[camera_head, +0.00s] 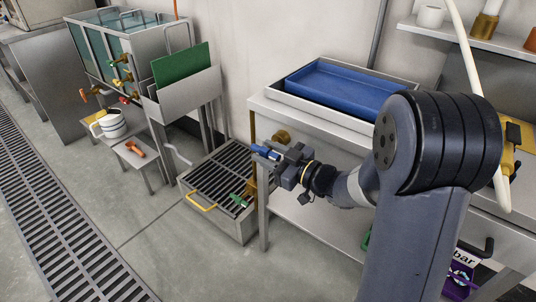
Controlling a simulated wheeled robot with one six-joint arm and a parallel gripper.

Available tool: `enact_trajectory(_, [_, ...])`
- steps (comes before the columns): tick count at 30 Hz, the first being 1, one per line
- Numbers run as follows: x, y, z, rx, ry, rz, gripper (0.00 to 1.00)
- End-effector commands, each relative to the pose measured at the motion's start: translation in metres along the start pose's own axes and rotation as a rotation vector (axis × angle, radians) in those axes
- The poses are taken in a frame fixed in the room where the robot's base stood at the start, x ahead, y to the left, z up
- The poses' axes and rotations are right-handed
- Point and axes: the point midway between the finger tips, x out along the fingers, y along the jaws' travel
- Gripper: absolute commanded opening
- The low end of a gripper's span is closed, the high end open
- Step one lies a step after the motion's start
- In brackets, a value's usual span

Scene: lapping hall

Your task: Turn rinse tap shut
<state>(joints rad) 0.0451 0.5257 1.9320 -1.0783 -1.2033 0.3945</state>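My gripper (279,156) reaches left from my arm, just off the left end of the steel bench and above the floor basin. A small blue piece (264,151) shows right at its fingertips; it looks like a lever handle, but I cannot tell whether the fingers hold it. Brass parts (252,186) show just below it, partly behind the gripper. A green lever (238,200) sits lower, over the basin grate. More taps with green (121,83) and red (124,100) handles are on the glass-sided tank at the left. Which tap is the rinse tap is not marked.
A blue tray (345,89) lies on the bench (258,104). A green board (181,65) stands in a steel holder. The floor at front left is clear.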

Motion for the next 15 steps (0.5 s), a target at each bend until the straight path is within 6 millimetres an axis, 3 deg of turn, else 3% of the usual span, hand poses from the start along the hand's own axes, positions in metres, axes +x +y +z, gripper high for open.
enact_trajectory(8, [0.0008,0.0002,-0.0001,0.0,0.0,0.0,0.38])
enact_trajectory(15, [0.0007,0.0002,-0.0001,0.0,0.0,0.0,0.18])
